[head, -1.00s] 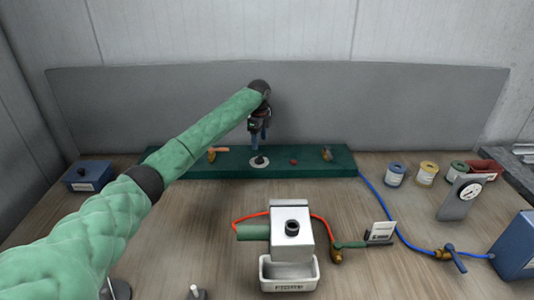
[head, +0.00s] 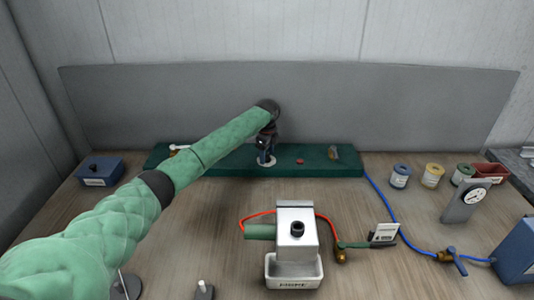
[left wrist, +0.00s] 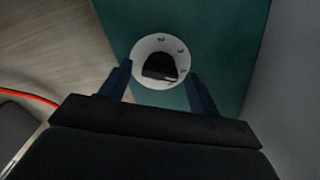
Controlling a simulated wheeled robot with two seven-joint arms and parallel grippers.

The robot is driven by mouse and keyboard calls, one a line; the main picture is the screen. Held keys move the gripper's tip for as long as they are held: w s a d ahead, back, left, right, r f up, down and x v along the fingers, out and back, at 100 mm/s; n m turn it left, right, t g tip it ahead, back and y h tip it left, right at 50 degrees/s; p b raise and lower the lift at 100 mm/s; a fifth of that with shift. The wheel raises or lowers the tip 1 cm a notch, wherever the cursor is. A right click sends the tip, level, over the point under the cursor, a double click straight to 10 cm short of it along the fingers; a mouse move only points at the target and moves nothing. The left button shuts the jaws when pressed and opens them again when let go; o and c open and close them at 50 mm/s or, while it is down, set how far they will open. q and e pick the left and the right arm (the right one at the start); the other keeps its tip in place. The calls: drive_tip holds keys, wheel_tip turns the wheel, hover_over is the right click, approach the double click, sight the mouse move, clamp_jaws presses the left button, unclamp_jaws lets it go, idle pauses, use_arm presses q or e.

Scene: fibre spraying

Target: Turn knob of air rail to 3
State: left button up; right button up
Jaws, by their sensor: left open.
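The air rail (head: 330,169) is a long dark green block against the grey back panel. My left gripper (head: 266,160) points down over this dial (head: 272,162) in the head view. In the left wrist view my left gripper (left wrist: 158,82) is open, with one finger on each side of the knob. I cannot tell whether the fingers touch it. The gripper hides most of the knob in the head view. My right gripper is not in view.
A red button (head: 300,161) and a brass fitting (head: 334,153) are on the rail to the right. A silver device with a black knob (head: 297,229) stands in front. A blue hose (head: 384,207) runs right. Several small tins (head: 432,176) stand at the right.

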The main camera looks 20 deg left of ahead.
use_arm(q)
drive_tip(key=c, duration=1)
